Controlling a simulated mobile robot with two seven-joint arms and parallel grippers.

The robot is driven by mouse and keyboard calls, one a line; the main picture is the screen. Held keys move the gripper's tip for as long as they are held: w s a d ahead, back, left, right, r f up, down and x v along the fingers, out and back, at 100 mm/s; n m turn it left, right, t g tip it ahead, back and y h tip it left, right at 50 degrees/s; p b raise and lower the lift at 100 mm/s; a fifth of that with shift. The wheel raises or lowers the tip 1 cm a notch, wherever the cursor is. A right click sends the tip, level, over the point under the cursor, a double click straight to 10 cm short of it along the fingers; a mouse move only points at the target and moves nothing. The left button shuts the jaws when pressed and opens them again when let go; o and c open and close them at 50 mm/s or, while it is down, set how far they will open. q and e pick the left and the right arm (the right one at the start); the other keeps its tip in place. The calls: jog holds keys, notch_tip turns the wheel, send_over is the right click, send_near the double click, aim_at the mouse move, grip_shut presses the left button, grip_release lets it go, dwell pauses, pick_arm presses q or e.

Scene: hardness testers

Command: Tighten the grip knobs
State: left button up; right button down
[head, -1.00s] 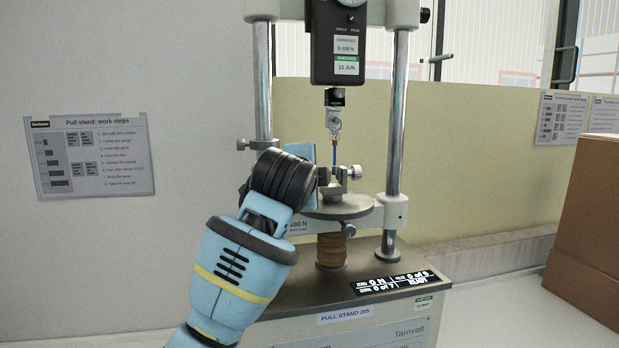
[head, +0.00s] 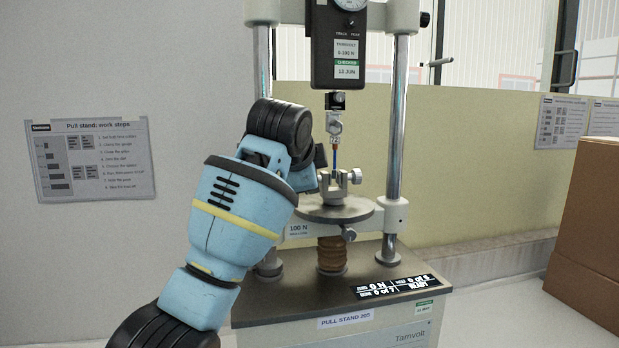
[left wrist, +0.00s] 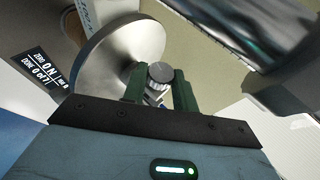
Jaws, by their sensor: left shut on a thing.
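The pull stand's lower grip (head: 336,190) sits on a round metal plate (head: 352,211). One grip knob (head: 355,176) shows on the grip's right side. My left gripper (head: 321,181) reaches the grip from the left, and the arm hides the knob on that side. In the left wrist view, my left gripper (left wrist: 154,90) has its dark green fingers on either side of a knurled knob (left wrist: 160,72), shut on it. The upper grip (head: 335,124) hangs from the gauge, with a thin blue and brown specimen (head: 336,155) below it. My right gripper is not in view.
Two steel columns (head: 397,110) flank the grips. The black gauge (head: 336,50) is above. A small display (head: 395,286) on the base reads 0 N. A cardboard box (head: 590,235) stands at the right. The bench between stand and box is clear.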

pick_arm(q)
jog(key=o, duration=1)
jog(key=shift+v, duration=3.9)
